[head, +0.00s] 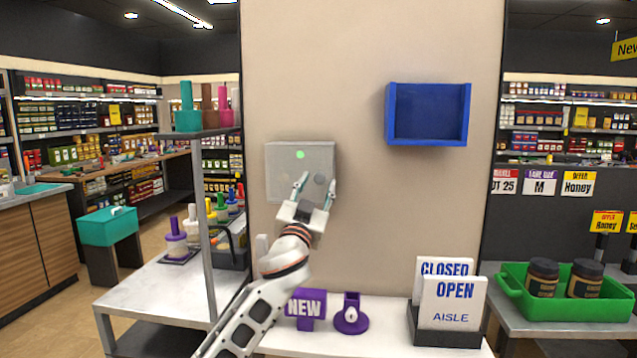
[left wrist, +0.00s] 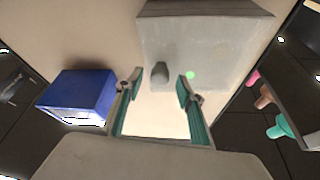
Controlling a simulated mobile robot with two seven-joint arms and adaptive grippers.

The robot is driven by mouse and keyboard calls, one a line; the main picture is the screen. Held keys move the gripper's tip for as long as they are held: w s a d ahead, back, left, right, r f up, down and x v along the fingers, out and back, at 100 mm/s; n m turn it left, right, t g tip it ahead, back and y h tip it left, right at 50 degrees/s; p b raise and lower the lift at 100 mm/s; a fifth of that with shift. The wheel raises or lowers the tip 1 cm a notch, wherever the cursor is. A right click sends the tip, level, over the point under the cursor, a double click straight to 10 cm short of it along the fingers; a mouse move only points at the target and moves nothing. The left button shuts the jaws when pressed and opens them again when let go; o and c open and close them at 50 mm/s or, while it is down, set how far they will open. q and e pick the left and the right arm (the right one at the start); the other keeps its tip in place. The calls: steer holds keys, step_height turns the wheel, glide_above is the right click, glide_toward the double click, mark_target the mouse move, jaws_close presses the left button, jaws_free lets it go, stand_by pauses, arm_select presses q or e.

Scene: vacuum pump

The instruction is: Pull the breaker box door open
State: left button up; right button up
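The grey breaker box (head: 284,165) is fixed to the beige wall, with a green dot on its front; its door looks shut. It also shows in the left wrist view (left wrist: 215,50), where a grey knob-like handle (left wrist: 160,73) stands out from the door. My left gripper (head: 316,186) is in front of the lower right of the box. Its fingers are spread. In the left wrist view, the handle appears between the fingertips (left wrist: 160,78) with gaps on both sides; how deep it lies between them is unclear. My right gripper is not in view.
A blue open box (head: 428,87) is on the wall to the right. Below are a purple NEW sign (head: 304,305), a purple holder (head: 351,316) and OPEN/CLOSED signs (head: 453,298). A shelf post (head: 205,230) stands left of my arm. The wall around the breaker box is clear.

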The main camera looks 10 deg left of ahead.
arm_select(q)
steer(key=shift+x, duration=0.9)
jaws_close()
